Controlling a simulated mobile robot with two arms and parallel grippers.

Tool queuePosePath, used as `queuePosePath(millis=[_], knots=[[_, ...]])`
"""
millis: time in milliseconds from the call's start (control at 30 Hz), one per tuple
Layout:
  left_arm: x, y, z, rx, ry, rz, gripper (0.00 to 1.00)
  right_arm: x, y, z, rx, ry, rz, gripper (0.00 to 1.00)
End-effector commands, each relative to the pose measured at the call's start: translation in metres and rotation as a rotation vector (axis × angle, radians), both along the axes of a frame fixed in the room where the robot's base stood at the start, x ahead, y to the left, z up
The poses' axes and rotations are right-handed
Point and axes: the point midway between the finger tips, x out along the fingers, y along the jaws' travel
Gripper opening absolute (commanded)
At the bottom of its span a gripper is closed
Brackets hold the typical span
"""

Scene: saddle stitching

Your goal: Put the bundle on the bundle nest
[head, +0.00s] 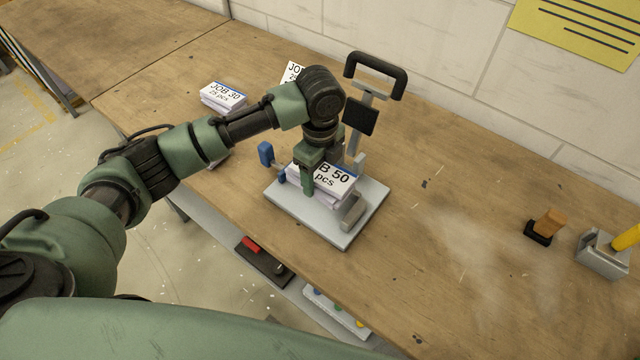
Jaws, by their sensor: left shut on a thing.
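The bundle (336,180) is a stack of white sheets with a blue edge, and its partly hidden top sheet shows "50" and "pcs". My left gripper (308,176) comes down from above and is shut on it near its left end, hiding part of the label. The bundle nest (339,239) is a light grey plate on the wooden table. The bundle is over the plate, between a blue-knobbed part (266,153) on the left and a grey metal block (352,211) at the front right. I cannot tell whether it touches the plate. My right gripper is not in view.
A post with a black handle (376,69) rises behind the plate. A "JOB 30" stack (223,97) lies at the back left; another label (292,72) shows behind my arm. A stamp (546,226) and a grey holder (602,256) stand at right. The table between is clear.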

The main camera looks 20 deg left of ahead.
Motion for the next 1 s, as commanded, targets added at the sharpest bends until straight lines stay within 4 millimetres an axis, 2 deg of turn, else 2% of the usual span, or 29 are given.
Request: queuePosePath(millis=[167,400,800,833,900,1000], knots=[[0.0,0.0,-0.013,-0.001,0.0,0.001,0.0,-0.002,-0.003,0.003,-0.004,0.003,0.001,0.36],[0.0,0.0,-0.045,0.0,-0.001,0.001,0.0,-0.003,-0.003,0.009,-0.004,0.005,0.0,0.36],[0.0,0.0,-0.051,-0.002,-0.002,0.0,0.0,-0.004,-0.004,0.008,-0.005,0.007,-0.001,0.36],[0.0,0.0,-0.052,0.0,0.0,0.0,0.66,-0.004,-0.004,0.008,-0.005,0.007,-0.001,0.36],[0.0,0.0,-0.052,0.0,0.0,0.0,0.85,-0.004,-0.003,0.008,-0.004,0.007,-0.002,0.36],[0.0,0.0,-0.052,0.0,0.0,0.0,0.85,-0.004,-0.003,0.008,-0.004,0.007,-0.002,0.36]])
